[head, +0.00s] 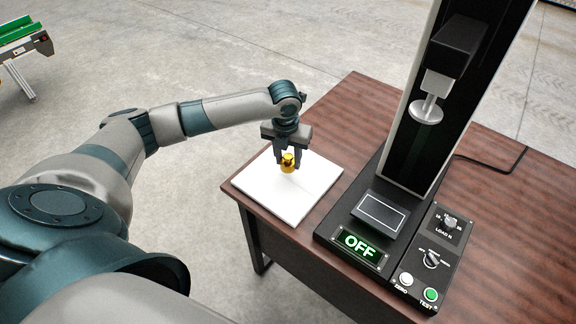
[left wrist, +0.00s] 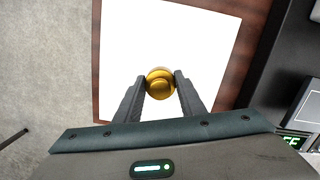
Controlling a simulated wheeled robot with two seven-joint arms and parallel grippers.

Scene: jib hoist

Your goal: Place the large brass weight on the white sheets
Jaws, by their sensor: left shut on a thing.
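The brass weight (head: 288,163) is held between the fingers of my left gripper (head: 289,158). In the left wrist view the weight (left wrist: 160,83) shows as a round gold knob between the two dark fingertips (left wrist: 160,88). The white sheets (head: 285,187) lie as a flat stack on the left corner of the table, and they fill the background in the left wrist view (left wrist: 200,40). The weight is over the sheets. I cannot tell whether its bottom touches them. My right gripper is not in view.
A black test machine (head: 345,235) stands on the brown wooden table (head: 345,115) right of the sheets. It has an "OFF" display (head: 363,246), a small plate (head: 382,214), knobs and buttons. A cable (head: 500,170) runs behind it. The table's left edge is close to the sheets.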

